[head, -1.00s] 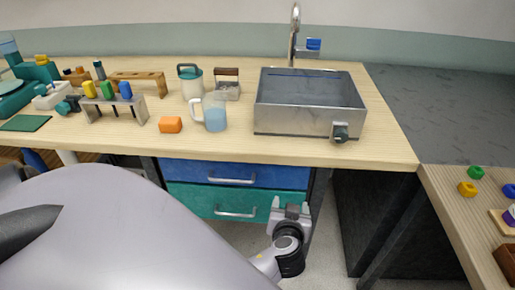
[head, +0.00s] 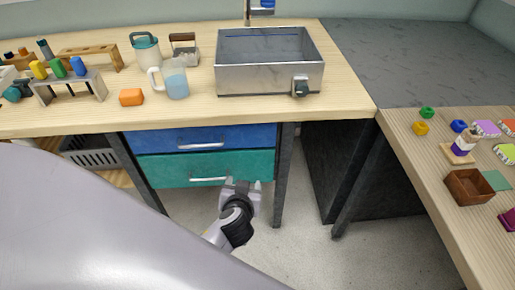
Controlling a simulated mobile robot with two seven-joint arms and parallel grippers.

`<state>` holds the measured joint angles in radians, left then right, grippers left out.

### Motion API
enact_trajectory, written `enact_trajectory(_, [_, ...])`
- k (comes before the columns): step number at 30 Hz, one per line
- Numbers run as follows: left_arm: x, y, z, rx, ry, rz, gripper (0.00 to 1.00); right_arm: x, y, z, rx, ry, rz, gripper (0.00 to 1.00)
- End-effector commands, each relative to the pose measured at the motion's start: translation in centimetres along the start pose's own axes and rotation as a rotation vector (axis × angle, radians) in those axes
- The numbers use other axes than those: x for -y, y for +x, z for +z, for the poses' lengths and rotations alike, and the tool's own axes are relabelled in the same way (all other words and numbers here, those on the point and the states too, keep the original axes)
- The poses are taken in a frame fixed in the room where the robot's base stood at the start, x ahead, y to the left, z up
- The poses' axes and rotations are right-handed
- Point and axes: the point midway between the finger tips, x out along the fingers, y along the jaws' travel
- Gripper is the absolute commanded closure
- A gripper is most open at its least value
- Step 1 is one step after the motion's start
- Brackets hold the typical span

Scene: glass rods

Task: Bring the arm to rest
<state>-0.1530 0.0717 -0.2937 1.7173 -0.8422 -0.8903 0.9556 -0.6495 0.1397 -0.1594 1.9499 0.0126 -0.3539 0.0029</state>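One of my grippers (head: 241,185) shows in the head view, low in front of the teal drawer (head: 190,170) and below the table edge. Its arm rises from the bottom of the picture, so I take it to be my right one. Two short fingertips point up with a gap between them, and nothing shows in the gap. My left gripper is not in view. A large pale curved part of my own body covers the lower left.
A wooden table (head: 350,105) holds a metal basin (head: 269,79), a jug of blue liquid (head: 177,85), an orange block (head: 131,97) and a rack (head: 69,83). A side table (head: 440,205) at right carries a brown box (head: 468,186). The floor (head: 300,240) between is clear.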

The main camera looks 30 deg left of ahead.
Motion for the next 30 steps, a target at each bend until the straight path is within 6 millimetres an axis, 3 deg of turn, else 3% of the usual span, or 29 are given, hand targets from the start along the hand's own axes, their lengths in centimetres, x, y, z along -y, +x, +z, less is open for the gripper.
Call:
enact_trajectory(5, [0.0,0.0,0.1,0.002,0.001,0.002,0.32,0.0,0.0,0.0,0.0,0.0,0.0,0.61])
enact_trajectory(8, [-0.1,-0.3,1.2,0.025,0.022,0.032,0.32,0.0,0.0,0.0,0.0,0.0,0.0,0.61])
enact_trajectory(11, [-0.3,-1.4,3.8,0.075,0.072,0.116,0.32,0.0,0.0,0.0,0.0,0.0,0.0,0.61])
enact_trajectory(15, [-0.7,-4.2,7.9,0.129,0.155,0.294,0.32,0.0,0.0,0.0,0.001,0.0,0.0,0.61])
enact_trajectory(19, [-0.7,-7.2,10.2,0.123,0.202,0.436,0.32,0.0,0.0,0.0,0.001,-0.001,0.0,0.61])
enact_trajectory(24, [-0.1,-9.9,11.2,0.078,0.227,0.533,0.32,0.0,0.0,0.0,0.001,-0.001,0.0,0.61])
enact_trajectory(30, [0.2,-10.8,11.2,0.052,0.234,0.557,0.32,0.0,0.0,0.0,0.001,0.0,0.0,0.61])
